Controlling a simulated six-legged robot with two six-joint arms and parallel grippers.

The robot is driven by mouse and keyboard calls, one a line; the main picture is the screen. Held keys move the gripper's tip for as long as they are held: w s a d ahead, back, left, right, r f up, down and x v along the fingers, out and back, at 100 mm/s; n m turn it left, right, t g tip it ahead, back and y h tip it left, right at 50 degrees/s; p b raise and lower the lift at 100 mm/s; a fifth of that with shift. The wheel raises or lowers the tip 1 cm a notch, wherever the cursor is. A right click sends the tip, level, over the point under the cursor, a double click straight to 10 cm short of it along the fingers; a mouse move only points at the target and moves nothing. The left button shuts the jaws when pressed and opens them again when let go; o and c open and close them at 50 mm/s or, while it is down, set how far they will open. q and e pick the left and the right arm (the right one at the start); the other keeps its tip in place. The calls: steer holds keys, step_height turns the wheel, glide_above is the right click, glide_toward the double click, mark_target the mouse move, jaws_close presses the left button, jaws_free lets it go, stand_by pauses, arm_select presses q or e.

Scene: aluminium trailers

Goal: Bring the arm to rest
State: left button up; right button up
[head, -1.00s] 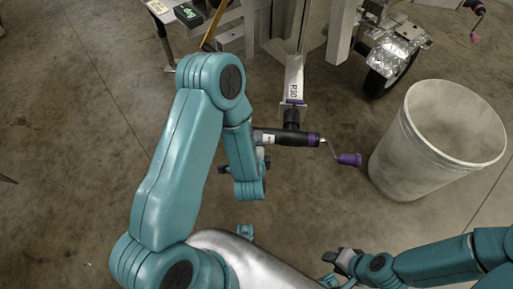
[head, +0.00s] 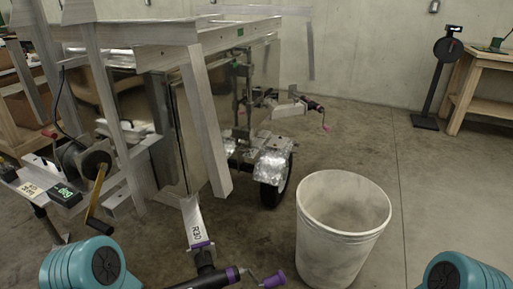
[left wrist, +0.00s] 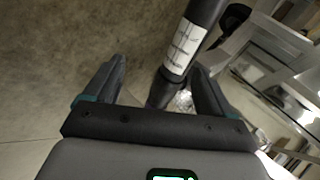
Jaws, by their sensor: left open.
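In the head view only the teal joints of my left arm (head: 90,265) and right arm (head: 462,272) show at the bottom edge; neither gripper is visible there. In the left wrist view my left gripper (left wrist: 158,85) is open, its two dark fingers spread apart. A black tube with a white label (left wrist: 183,45) passes beyond and between the fingers; I cannot tell whether anything touches it. In the head view a jack with a purple-knobbed crank (head: 272,279) stands at the trailer tongue marked R30 (head: 195,225).
The aluminium trailer frame (head: 205,120) and its wheel (head: 275,180) stand ahead and left. A whitish bin (head: 342,225) is right of the tongue. A winch with a yellow handle (head: 97,195) is at left. A wooden bench (head: 478,90) stands far right. Floor right of the bin is clear.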

arm_select(q)
steer(key=s+d+f+n+g+h, duration=0.5)
steer(key=s+d+n+g+h, duration=0.25)
steer(key=s+d+n, duration=0.5)
step_height(320, 180, up, 20)
steer(key=s+a+p, duration=0.1)
steer(key=p, duration=1.9)
steer(key=shift+a+f+n+g, duration=0.15)
steer(key=shift+a+n+g, duration=0.2)
steer(key=shift+n+g, duration=0.1)
steer(key=shift+y, duration=0.25)
